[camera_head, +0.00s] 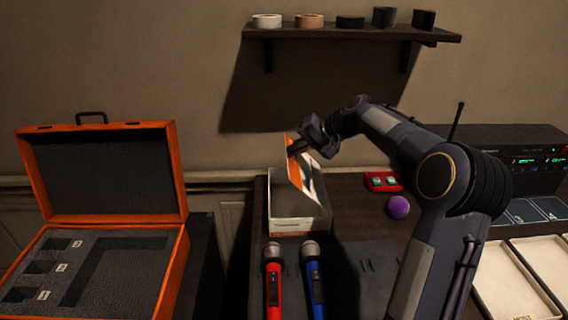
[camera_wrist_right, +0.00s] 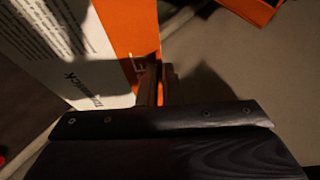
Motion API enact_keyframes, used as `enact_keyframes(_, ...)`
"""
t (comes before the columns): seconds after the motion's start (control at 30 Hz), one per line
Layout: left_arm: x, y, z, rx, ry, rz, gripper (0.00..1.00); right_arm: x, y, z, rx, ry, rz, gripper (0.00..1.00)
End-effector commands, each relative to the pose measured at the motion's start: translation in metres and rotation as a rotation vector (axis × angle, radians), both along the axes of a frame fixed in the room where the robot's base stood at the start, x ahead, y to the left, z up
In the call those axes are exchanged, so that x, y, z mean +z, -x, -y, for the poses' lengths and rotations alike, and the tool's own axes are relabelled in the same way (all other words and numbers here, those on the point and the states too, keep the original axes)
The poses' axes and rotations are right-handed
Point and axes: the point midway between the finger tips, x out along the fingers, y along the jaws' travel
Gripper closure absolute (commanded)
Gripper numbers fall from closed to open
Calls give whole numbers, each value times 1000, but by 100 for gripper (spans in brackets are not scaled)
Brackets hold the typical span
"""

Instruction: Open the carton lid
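The white and orange carton (camera_head: 299,222) stands on the desk in the head view. Its lid (camera_head: 299,178) is raised, steeply tilted above the carton, and the dark inside shows below it. The lid also fills the upper left of the right wrist view (camera_wrist_right: 128,30), with an orange band and white printed panels. My right gripper (camera_head: 296,147) is at the lid's upper edge. In the wrist view its fingers (camera_wrist_right: 159,85) are close together, one on each side of the orange edge. My left gripper is not in view.
Red (camera_head: 273,282) and blue (camera_head: 315,280) microphones lie in front of the carton. A purple ball (camera_head: 399,207) and a red box (camera_head: 382,181) are to its right. An open orange case (camera_head: 174,190) stands at left. A shelf (camera_head: 350,33) with tape rolls hangs above.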

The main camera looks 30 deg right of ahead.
Motion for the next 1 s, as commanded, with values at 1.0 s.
enact_keyframes(1.0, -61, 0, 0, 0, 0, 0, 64, 16, 61, 127, 0, -755, 363, 100)
